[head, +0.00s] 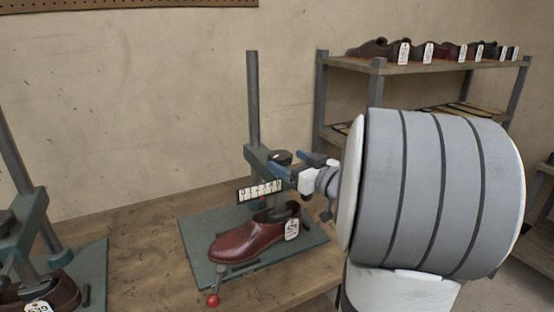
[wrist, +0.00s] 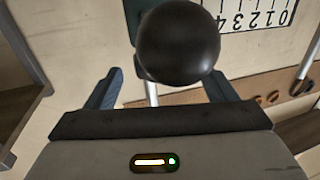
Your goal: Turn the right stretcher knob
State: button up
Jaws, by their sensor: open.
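The right stretcher (head: 253,100) stands on a green base plate on the bench, with a red-brown shoe (head: 245,240) on it. In the wrist view the round black knob (wrist: 178,45) is large and lies ahead of and between the fingers. My gripper (head: 291,166) is open at the knob, with its blue fingers reaching in from the right. It also shows in the wrist view (wrist: 163,78). I cannot tell whether the fingers touch the knob.
A numbered scale plate (head: 259,191) hangs below the knob. A red-balled lever (head: 213,300) sticks out in front of the base. Another stretcher (head: 25,230) with a shoe stands at the left. A shelf (head: 410,67) with tagged shoes is at the back right.

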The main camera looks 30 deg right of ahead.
aim_at(284, 162)
jog(key=shift+x, duration=1.8)
jog(key=c, duration=1)
jog(key=m+h+b, duration=0.2)
jog(key=h+b, duration=0.1)
jog(key=m+h+b, duration=0.1)
jog(key=h, duration=0.1)
jog(key=shift+a+f+t+b, duration=0.2)
jog(key=shift+f+t+b, duration=0.1)
jog(key=shift+r+m+h+b, duration=0.1)
jog(key=shift+m+h+b, duration=0.6)
jog(key=shift+h+b, duration=0.3)
jog(key=shift+r+b, duration=0.15)
jog(key=shift+b, duration=0.3)
jog(key=shift+m+h, duration=0.3)
jog(key=shift+h, duration=0.1)
